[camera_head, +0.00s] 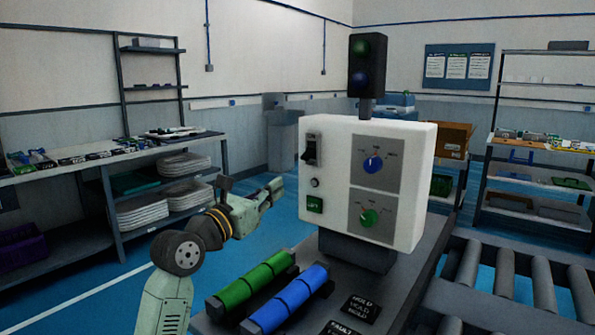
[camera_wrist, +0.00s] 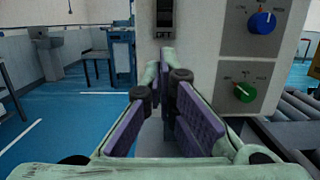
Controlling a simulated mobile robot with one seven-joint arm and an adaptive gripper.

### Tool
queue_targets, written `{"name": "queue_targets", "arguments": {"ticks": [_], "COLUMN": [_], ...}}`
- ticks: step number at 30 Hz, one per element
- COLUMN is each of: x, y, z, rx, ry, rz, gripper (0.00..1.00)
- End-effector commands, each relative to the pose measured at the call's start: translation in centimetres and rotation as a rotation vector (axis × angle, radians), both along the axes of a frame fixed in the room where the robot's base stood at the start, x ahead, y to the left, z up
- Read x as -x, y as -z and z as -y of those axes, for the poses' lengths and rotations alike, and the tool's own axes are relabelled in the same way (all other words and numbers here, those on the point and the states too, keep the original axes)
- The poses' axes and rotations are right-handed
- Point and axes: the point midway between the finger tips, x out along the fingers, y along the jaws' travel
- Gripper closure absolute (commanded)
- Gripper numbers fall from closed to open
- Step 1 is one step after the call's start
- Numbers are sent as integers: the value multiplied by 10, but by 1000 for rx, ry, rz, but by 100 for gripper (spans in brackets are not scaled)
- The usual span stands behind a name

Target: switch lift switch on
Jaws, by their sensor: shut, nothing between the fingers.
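The white control box (camera_head: 400,145) stands on the grey bench. A black switch (camera_head: 312,149) is on the left part of its front, above a small round button (camera_head: 315,183) and a green label (camera_head: 315,205) that seems to read LIFT. The switch's lever seems to point down, but this is too small to be sure. My gripper (camera_head: 275,188) is shut and empty, left of the box and lower than the switch, apart from it. In the wrist view the switch (camera_wrist: 165,18) shows at the top, above my fingertips (camera_wrist: 165,68), partly cut off by the frame edge.
A blue knob (camera_head: 373,164) and a green knob (camera_head: 369,218) are on the box's right panels. Green (camera_head: 252,279) and blue (camera_head: 290,300) cylinders lie on the bench in front. Conveyor rollers (camera_head: 545,290) are at right.

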Motion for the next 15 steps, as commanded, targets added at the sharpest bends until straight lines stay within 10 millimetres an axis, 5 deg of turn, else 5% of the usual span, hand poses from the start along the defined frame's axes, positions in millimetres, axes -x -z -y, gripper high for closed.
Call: {"name": "queue_targets", "arguments": {"ticks": [15], "x": [-10], "y": [-1], "z": [7], "rx": [-7], "ry": [0], "rz": [-5], "gripper": [100]}}
